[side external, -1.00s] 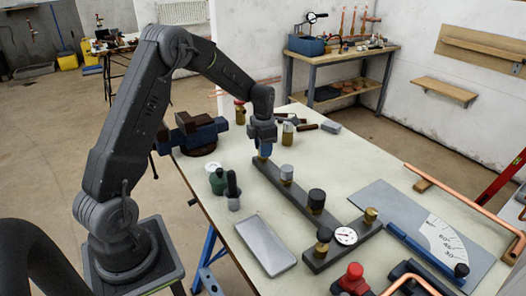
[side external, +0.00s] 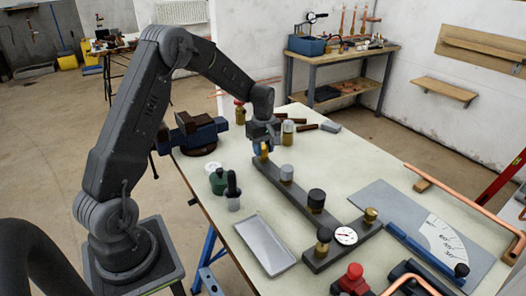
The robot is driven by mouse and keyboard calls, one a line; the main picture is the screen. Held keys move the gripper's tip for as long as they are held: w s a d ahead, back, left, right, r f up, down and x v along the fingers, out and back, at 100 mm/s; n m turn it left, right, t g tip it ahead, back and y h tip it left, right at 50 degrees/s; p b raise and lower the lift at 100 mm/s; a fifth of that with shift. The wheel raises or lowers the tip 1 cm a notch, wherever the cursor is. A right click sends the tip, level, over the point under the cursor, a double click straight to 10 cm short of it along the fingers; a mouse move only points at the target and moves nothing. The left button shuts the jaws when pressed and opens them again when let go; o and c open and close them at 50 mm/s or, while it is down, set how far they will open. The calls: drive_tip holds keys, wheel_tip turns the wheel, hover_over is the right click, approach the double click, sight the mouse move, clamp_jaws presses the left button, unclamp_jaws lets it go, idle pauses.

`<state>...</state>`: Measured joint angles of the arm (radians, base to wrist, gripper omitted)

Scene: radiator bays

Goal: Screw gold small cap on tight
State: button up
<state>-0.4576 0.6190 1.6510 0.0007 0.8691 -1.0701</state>
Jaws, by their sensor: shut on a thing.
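My gripper (side external: 263,148) points down at the far end of a dark manifold bar (side external: 298,196) and is shut on a small gold cap (side external: 264,154). The cap is at the bar's end fitting, partly hidden by the fingers. I cannot tell how far it sits on its thread. Along the bar stand a grey cap (side external: 287,173) and a black cap (side external: 316,199). Another black-topped brass fitting (side external: 323,240) and a brass fitting (side external: 371,215) stand on the near cross-piece, with a round white gauge (side external: 346,236) between them.
A grey tray (side external: 264,246) lies left of the bar. Green and black bottles (side external: 217,181) stand left of the gripper, and a blue vise (side external: 200,133) sits behind them. A brass-bodied cylinder (side external: 288,131) stands close behind the gripper.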

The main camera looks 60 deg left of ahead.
drive_tip(key=m, duration=0.6)
drive_tip(key=shift+m, duration=0.4)
drive_tip(key=m, duration=0.5)
drive_tip(key=shift+m, duration=0.4)
drive_tip(key=o, duration=0.9)
drive_tip(key=shift+c, duration=0.2)
